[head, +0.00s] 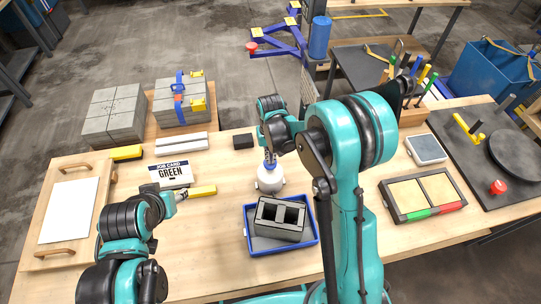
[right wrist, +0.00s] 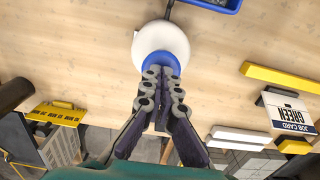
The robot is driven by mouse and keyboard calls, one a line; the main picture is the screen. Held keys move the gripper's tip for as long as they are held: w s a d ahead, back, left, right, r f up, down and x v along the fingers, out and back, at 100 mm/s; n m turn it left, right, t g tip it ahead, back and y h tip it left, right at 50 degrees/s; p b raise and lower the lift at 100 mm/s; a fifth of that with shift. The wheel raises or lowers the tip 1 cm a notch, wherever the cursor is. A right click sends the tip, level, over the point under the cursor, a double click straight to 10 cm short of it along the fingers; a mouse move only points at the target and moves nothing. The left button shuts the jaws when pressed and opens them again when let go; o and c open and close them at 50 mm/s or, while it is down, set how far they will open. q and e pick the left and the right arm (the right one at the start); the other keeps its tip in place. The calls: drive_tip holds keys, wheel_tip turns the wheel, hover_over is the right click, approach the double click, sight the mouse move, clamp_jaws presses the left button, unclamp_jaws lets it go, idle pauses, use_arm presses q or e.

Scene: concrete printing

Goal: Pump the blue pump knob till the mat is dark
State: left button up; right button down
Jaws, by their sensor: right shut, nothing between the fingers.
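The white round pump bottle (head: 269,181) stands on the table behind the blue tray, with its blue pump knob (head: 270,164) on top. My right gripper (right wrist: 161,84) is shut and empty, fingertips pointing down right over the knob. The knob (right wrist: 158,62) shows partly behind the fingertips; I cannot tell whether they touch it. A grey mat (head: 262,243) lies in the blue tray (head: 313,240), mostly hidden under a hollow grey block (head: 280,217). My left gripper (head: 181,195) is beside the left end of a yellow bar (head: 204,191); its finger state is unclear.
A job card reading GREEN (head: 171,175) stands behind the yellow bar. A small black block (head: 243,141) lies behind the bottle. A tray with two tan panels (head: 409,195) is on the right. A white board (head: 70,210) is on the left.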

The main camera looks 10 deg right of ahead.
wheel_tip(320, 180, down, 3)
drive_tip(key=b, duration=0.2)
drive_tip(key=shift+r+b, duration=0.1)
drive_tip(key=shift+b, duration=0.2)
drive_tip(key=shift+s+r, duration=0.1)
drive_tip(key=shift+r, duration=0.05)
drive_tip(key=shift+r+p, duration=0.45)
wheel_tip(320, 180, up, 3)
drive_tip(key=shift+r+p, duration=0.2)
drive_tip(key=shift+p, duration=0.85)
wheel_tip(320, 180, up, 10)
drive_tip(key=p, duration=0.1)
drive_tip(key=shift+f, duration=0.15)
